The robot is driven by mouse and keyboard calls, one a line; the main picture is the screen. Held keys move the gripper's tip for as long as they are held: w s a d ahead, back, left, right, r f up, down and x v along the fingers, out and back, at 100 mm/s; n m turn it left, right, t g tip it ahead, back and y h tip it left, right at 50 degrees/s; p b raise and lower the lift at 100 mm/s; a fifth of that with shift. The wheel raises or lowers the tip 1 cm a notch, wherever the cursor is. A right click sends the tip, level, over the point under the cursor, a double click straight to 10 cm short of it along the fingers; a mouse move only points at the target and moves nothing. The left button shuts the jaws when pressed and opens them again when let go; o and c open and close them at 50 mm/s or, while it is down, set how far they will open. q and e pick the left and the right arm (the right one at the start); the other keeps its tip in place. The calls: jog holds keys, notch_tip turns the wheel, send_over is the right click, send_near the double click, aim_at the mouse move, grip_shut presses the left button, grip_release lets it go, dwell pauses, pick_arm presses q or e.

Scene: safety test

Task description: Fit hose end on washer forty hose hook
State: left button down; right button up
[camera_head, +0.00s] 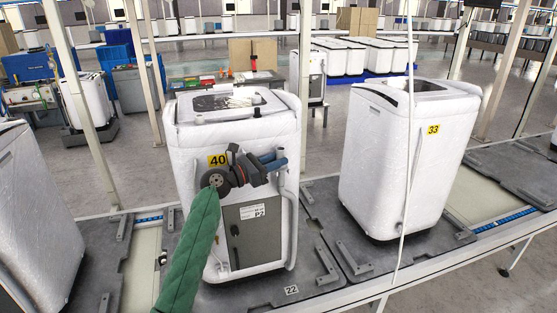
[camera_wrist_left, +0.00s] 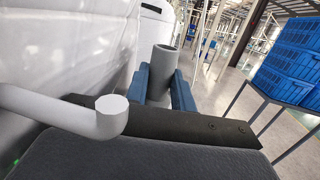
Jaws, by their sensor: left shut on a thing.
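Washer forty (camera_head: 240,130) is a white machine with a yellow "40" label, standing on a dark pallet. My left gripper (camera_head: 274,160) is at the upper right of its near face. In the left wrist view its blue fingers are shut on the grey, open-topped hose end (camera_wrist_left: 165,62), which stands roughly upright. The hose (camera_head: 291,235) runs down the machine's right side in the head view. A white bent tube with a flat end, apparently the hose hook (camera_wrist_left: 112,104), shows left of the fingers in the wrist view, apart from the hose end. My right gripper is not in view.
Washer 33 (camera_head: 385,160) stands on a pallet to the right, and another white washer (camera_head: 35,215) is at the left edge. A thin white post (camera_head: 407,130) passes in front of washer 33. Blue crates (camera_wrist_left: 290,70) show at the right in the wrist view.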

pick_arm(q)
jog(key=shift+w+a+f, duration=0.2)
jog(key=shift+a+f, duration=0.05)
jog(key=shift+f, duration=0.15)
jog(key=shift+w+a+f, duration=0.15)
jog(key=shift+a+f, duration=0.05)
jog(key=shift+f, duration=0.2)
jog(key=c, duration=1.6)
grip_release()
jog(key=o, duration=0.5)
jog(key=r+b+v, duration=0.1)
jog(key=b+v, duration=0.2)
jog(key=v, duration=0.4)
jog(key=shift+s, duration=0.4)
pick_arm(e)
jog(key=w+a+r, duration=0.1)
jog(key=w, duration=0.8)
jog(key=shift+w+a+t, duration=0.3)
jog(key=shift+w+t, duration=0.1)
